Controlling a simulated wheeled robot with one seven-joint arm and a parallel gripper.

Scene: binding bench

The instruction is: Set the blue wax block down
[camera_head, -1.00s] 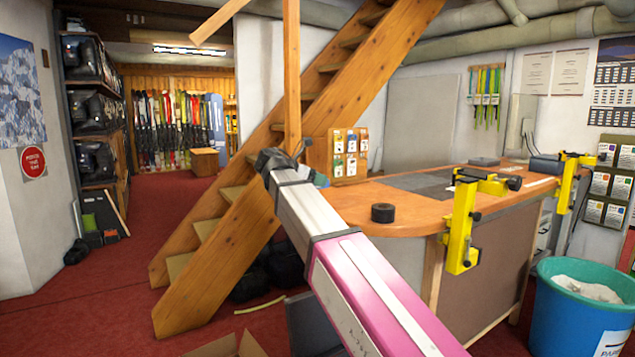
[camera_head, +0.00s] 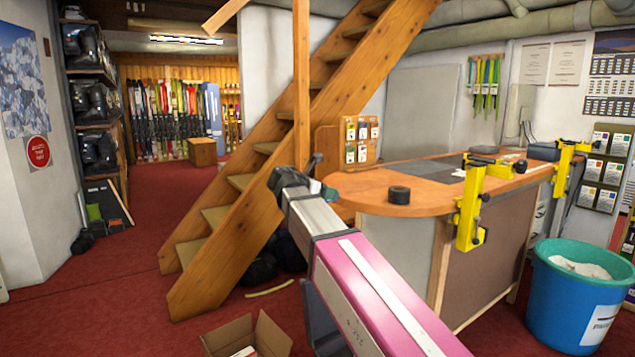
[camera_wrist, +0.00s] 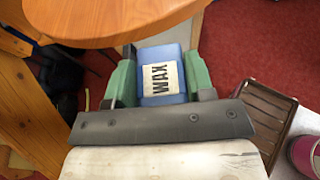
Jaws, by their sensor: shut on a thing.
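The blue wax block (camera_wrist: 163,62) shows in the wrist view with a white label reading WAX. My gripper (camera_wrist: 160,75) has its green fingers shut on the block's two sides. The block is held in the air, close to the rounded edge of the wooden counter (camera_wrist: 105,22), which fills the top of that view. In the head view the counter (camera_head: 430,200) stands to the right of my gripper (camera_head: 322,190).
A blue-green bin (camera_head: 570,310) stands at right, an open cardboard box (camera_head: 248,338) on the floor. Wooden stairs (camera_head: 245,215) rise at left. Red floor lies clear further left.

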